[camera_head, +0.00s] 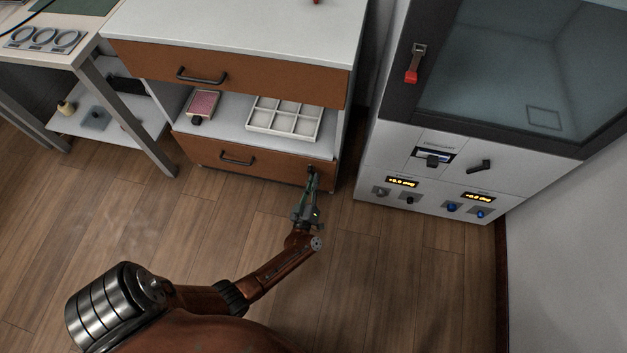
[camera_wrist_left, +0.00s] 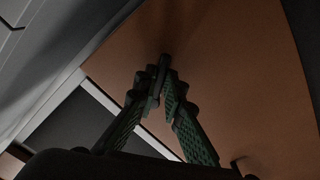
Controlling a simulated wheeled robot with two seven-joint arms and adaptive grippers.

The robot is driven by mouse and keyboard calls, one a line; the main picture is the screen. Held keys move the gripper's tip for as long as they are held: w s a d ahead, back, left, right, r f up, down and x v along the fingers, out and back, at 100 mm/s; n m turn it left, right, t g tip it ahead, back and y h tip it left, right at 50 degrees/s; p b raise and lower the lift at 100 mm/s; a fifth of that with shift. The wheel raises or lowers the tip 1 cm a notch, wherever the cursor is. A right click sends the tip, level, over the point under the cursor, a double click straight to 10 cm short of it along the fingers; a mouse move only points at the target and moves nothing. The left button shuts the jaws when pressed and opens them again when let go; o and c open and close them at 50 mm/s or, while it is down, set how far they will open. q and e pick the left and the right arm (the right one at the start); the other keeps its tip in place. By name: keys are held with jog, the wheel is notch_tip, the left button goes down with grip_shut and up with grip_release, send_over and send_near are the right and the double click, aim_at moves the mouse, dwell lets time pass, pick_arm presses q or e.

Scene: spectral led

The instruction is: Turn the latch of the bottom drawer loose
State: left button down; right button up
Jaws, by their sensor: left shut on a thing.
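The bottom drawer (camera_head: 262,165) is a closed brown front low in the white cabinet, with a dark bar handle (camera_head: 237,160) near its middle. The dark latch (camera_head: 312,169) sits at the upper right of that front. My left gripper (camera_head: 312,180) reaches it from below, and its green-padded fingers are shut on the latch. In the left wrist view the latch (camera_wrist_left: 163,64) stands between the fingertips (camera_wrist_left: 160,88) against the brown front (camera_wrist_left: 225,70). The fingers hide part of the latch, so its exact angle is hard to tell. My right gripper is not in view.
Above the drawer is an open shelf with a white divided tray (camera_head: 284,119) and a red-topped box (camera_head: 203,103). A top drawer (camera_head: 230,72) is above that. A grey machine (camera_head: 430,180) with knobs stands close to the right. The wooden floor (camera_head: 400,275) in front is clear.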

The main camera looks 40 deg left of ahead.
pick_arm(q)
jog(key=shift+d, duration=0.1)
jog(key=c, duration=2)
grip_release()
jog(key=shift+v, duration=3.7)
